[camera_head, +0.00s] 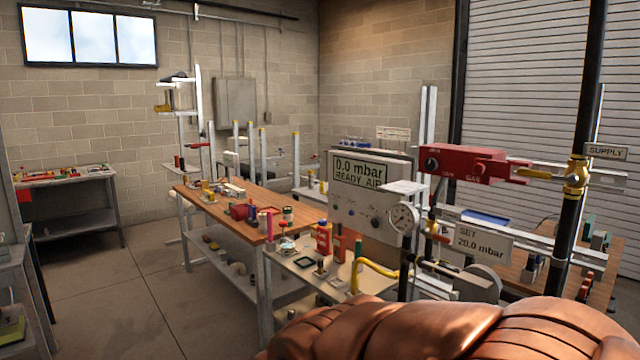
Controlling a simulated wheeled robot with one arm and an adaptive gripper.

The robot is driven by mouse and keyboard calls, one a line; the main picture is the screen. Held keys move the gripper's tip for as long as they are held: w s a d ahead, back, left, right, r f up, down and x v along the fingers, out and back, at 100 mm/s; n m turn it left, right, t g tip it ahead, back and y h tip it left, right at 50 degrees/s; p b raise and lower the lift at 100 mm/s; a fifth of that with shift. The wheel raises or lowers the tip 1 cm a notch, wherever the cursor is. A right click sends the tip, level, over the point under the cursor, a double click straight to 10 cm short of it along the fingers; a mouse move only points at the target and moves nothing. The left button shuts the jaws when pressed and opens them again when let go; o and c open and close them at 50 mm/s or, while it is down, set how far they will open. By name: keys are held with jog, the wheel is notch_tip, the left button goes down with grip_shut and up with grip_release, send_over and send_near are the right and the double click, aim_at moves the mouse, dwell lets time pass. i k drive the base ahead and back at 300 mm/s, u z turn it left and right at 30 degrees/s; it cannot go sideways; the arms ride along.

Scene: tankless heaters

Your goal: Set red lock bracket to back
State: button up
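A red block-shaped unit (467,164) is mounted on the light horizontal rail at the right, with a black knob on its left and a "GAS" label. I cannot tell whether this unit is the red lock bracket or whether the bracket is one of the smaller red parts on the benches. My gripper is not in view.
A display panel (368,190) reads 0.0 mbar, with a round gauge (404,217) beside it. A wooden workbench (229,207) holds small parts. A "SET 20.0 mbar" sign (484,239) hangs at right. A brown padded shape (440,328) fills the bottom right. Floor (110,285) is clear at left.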

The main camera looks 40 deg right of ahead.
aim_at(495, 169)
jog(key=u, duration=0.75)
jog(key=k, duration=0.8)
jog(key=z, duration=0.75)
jog(key=i, duration=0.5)
